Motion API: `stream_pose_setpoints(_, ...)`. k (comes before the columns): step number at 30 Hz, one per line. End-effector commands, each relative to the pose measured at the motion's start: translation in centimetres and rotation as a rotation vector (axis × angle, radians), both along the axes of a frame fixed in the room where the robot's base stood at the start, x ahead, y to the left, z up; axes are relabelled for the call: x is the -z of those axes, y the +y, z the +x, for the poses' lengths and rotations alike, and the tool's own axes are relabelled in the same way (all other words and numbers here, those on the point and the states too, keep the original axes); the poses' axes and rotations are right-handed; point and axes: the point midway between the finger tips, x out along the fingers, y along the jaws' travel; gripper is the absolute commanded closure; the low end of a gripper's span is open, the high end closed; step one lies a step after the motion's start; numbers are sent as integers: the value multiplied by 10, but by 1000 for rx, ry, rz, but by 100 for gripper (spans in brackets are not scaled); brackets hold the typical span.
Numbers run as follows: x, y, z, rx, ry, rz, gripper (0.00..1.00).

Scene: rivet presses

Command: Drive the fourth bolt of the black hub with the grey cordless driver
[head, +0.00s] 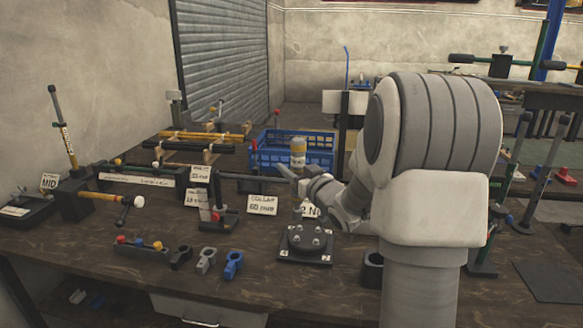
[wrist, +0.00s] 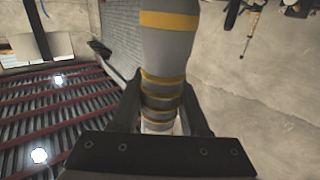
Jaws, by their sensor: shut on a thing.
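The grey cordless driver (head: 298,147) with yellow bands stands about upright in my gripper (head: 296,177), above the workbench. In the wrist view my gripper's two dark fingers (wrist: 160,100) close around the banded part of the driver (wrist: 170,48). The black hub (head: 291,250) sits on the bench directly below, a dark plate with several light bolt heads on top. My wrist hides part of the driver.
Black, grey and blue clamp pieces (head: 233,264) lie left of the hub. A toggle press (head: 217,205) and a white label card (head: 262,205) stand behind left. A blue crate (head: 268,150) is at the back. Bare bench lies in front of the hub.

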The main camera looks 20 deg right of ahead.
Motion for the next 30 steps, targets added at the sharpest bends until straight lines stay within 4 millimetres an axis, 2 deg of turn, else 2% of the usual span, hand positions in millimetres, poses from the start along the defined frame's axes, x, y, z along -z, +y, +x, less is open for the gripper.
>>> stream_pose_setpoints(17, -1, 0, 0, -1, -5, -2, 100)
stream_pose_setpoints(30, 32, 1, 0, -1, -4, -1, 100)
